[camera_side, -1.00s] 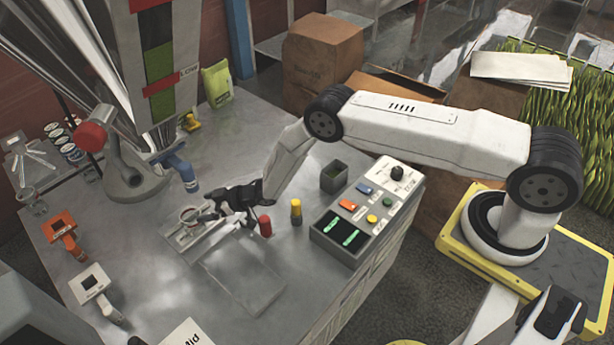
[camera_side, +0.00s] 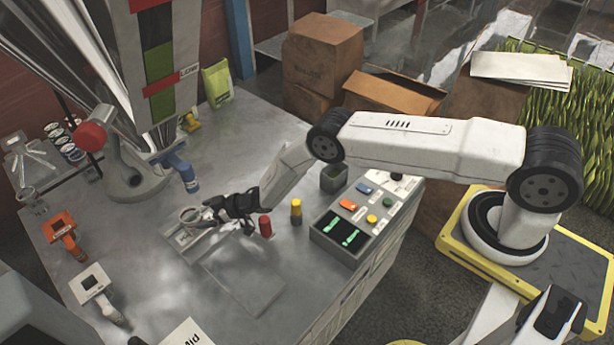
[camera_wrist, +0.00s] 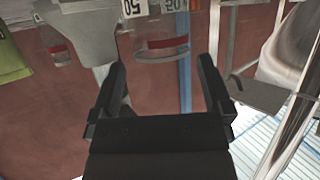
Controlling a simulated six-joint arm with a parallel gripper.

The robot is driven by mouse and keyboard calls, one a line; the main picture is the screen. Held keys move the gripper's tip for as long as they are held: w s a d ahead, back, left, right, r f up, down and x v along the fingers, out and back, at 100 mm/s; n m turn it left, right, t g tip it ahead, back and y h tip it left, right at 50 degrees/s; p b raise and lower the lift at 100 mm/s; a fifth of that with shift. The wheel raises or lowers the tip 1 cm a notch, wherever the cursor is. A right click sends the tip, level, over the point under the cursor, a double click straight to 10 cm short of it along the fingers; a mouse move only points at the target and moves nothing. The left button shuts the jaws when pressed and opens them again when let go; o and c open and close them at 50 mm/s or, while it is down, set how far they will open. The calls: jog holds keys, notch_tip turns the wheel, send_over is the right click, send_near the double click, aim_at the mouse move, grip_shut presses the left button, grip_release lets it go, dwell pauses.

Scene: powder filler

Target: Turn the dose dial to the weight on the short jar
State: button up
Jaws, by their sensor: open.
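The dose dial (camera_side: 397,176) is a black knob on the control box, at its far right end; my arm link covers its upper part. My gripper (camera_side: 208,214) is open and low over the bench, far left of the dial. A round, clear-rimmed jar or dish (camera_side: 189,216) is at its fingertips; I cannot tell whether they touch. In the wrist view my open jaws (camera_wrist: 160,80) have nothing between them. Beyond them are a clear jar with a red band (camera_wrist: 162,42) and a smaller jar (camera_wrist: 60,48). Labels appear upside down and cut off; one seems to read 50. I cannot tell which jar is the short one.
The control box (camera_side: 360,215) has coloured buttons and a green display. The front bench is mostly clear.

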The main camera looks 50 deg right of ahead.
aim_at(195, 215)
jog(key=shift+x, duration=1.85)
jog(key=shift+r, duration=0.1)
jog(key=c, duration=1.1)
jog(key=shift+r, duration=0.2)
